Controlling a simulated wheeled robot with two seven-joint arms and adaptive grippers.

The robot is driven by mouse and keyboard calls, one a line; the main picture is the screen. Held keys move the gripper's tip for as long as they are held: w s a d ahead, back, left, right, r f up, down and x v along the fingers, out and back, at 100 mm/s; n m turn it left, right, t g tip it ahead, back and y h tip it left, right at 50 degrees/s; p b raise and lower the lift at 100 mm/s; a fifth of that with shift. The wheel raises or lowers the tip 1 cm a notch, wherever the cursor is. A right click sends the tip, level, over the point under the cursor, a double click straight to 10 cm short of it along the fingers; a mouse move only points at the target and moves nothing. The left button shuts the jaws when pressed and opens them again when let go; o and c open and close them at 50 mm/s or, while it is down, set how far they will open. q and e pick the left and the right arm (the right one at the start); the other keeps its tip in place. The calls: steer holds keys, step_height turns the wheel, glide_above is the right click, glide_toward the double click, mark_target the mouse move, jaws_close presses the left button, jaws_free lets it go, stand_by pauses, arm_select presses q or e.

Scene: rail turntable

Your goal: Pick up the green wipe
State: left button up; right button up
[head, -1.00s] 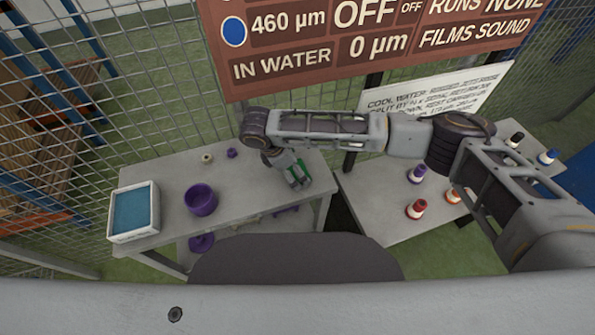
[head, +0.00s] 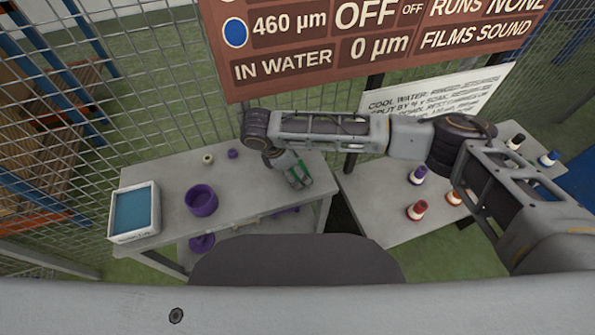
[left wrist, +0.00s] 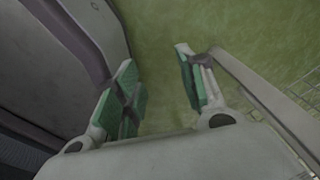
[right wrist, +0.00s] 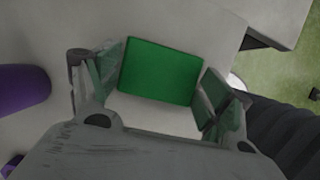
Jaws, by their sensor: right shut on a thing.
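The green wipe (right wrist: 160,72) is a flat green rectangle on the grey table, between the two fingers of my right gripper (right wrist: 160,95) in the right wrist view. My right gripper is shut on it. In the head view, the right gripper (head: 299,181) is low at the right end of the left table, and a little green of the wipe (head: 294,169) shows beside its fingers. Whether the wipe is clear of the tabletop cannot be told. My left gripper (left wrist: 165,92) is open and empty over green floor, with its green-padded fingers apart; it does not show in the head view.
The left table (head: 240,205) also carries a purple cup (head: 201,200), a white tray with blue contents (head: 155,227), a small purple piece (head: 233,154) and a cream ring (head: 208,160). Several coloured bottles stand on the right table (head: 380,205). A mesh fence and sign are behind.

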steer(key=shift+r, duration=1.75)
steer(key=a, duration=0.1)
steer(key=s+a, duration=0.1)
steer(key=a, duration=0.1)
steer(key=s+a, duration=0.1)
steer(key=shift+a, duration=0.4)
steer(key=s+a, duration=0.1)
steer(key=a, duration=0.2)
steer(key=s+a, duration=0.1)
steer(key=a, duration=0.2)
steer(key=s+a, duration=0.1)
steer(key=a, duration=0.3)
steer(key=shift+s+b, duration=0.35)
steer(key=shift+s, duration=0.05)
steer(key=shift+s+a, duration=0.2)
steer(key=shift+a, duration=0.3)
steer(key=shift+s+a, duration=0.15)
steer(key=shift+a, duration=0.3)
arm_select(q)
steer(key=shift+w+d, duration=0.35)
steer(key=shift+w, duration=0.5)
steer(key=shift+w+d, duration=0.35)
steer(key=shift+w, duration=0.5)
